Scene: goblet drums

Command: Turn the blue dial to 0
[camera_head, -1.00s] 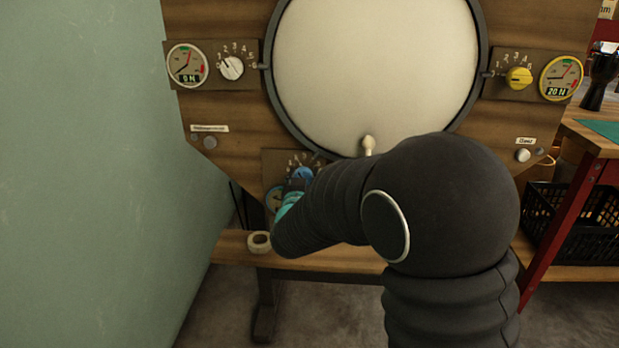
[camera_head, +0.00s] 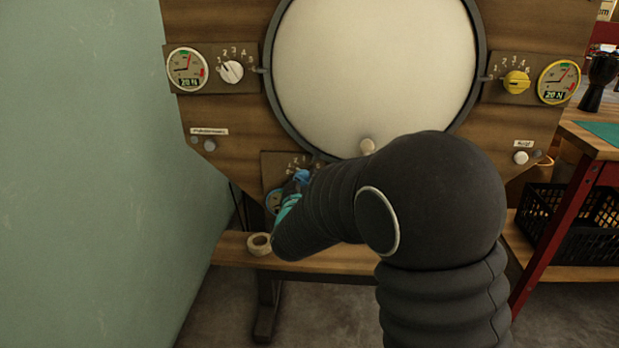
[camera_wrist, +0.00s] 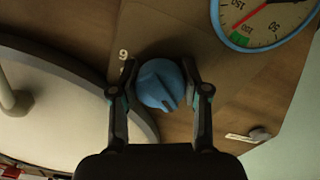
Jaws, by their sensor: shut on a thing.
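The blue dial (camera_wrist: 160,84) sits on its panel below the round drum head. In the wrist view my gripper (camera_wrist: 160,90) has one finger on each side of the dial and is shut on it. A number shows beside the left finger; the rest of the scale is hidden. A blue-rimmed gauge (camera_wrist: 265,20) with a red needle and a green mark is at the upper right of the wrist view. In the head view the blue dial (camera_head: 301,176) is partly hidden by my arm and gripper.
A white dial (camera_head: 231,72) with a gauge (camera_head: 187,69) is at upper left. A yellow dial (camera_head: 516,83) with a yellow-rimmed gauge (camera_head: 559,82) is at upper right. A tape roll (camera_head: 259,244) lies on the wooden ledge. A green wall (camera_head: 80,180) bounds the left.

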